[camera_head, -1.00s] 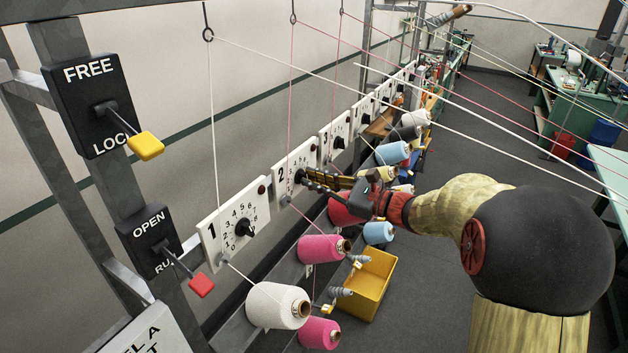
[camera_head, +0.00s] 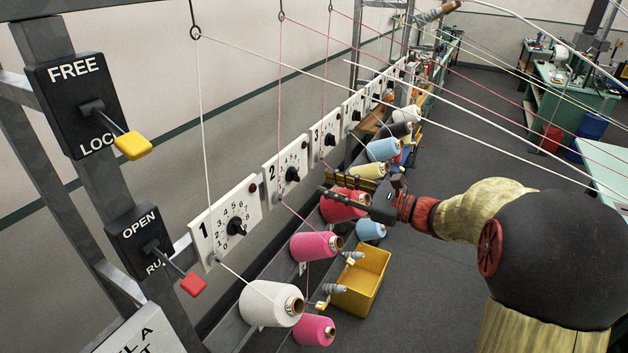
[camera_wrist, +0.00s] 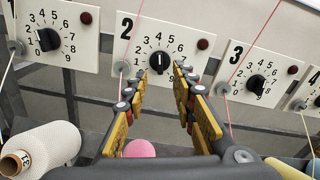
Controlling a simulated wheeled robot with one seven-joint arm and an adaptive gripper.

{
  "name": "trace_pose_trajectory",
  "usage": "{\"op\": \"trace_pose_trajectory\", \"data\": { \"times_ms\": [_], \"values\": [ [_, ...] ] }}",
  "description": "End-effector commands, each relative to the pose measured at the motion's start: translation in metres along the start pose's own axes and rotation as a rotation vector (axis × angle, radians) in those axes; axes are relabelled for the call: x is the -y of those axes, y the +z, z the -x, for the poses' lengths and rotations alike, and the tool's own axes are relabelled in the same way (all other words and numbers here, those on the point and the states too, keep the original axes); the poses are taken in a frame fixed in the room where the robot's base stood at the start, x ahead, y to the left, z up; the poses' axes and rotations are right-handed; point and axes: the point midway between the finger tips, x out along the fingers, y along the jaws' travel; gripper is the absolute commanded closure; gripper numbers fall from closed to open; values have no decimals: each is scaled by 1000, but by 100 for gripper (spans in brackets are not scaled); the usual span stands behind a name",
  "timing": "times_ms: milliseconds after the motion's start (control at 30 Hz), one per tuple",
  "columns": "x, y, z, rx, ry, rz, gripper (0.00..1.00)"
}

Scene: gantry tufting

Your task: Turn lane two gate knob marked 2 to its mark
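The lane two plate (camera_head: 268,178), marked 2, hangs on the rail between plates 1 and 3. Its black knob (camera_head: 292,174) sits on a numbered dial. In the wrist view the knob (camera_wrist: 159,62) shows a white line pointing nearly straight up, close to the 4. A dark red round spot (camera_wrist: 203,44) is at the plate's upper right. My gripper (camera_head: 325,183) is open and empty, off to the right of the knob and apart from it. In the wrist view its yellow-padded fingers (camera_wrist: 160,66) stand to both sides of the knob, with a gap between.
Plates 1 (camera_head: 225,218) and 3 (camera_head: 323,136) flank plate 2 closely. Strung yarns cross near the plates. Yarn cones, including a pink one (camera_head: 312,246) and a white one (camera_head: 268,303), sit below, near a yellow bin (camera_head: 362,282).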

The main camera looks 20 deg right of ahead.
Motion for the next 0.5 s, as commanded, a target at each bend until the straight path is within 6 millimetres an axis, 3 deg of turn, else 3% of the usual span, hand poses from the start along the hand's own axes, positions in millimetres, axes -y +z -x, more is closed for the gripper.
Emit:
{"op": "trace_pose_trajectory", "data": {
  "times_ms": [200,500],
  "values": [
    [1,-1,35,0,-2,-1,74],
    [0,0,46,1,1,-1,74]
  ]
}}
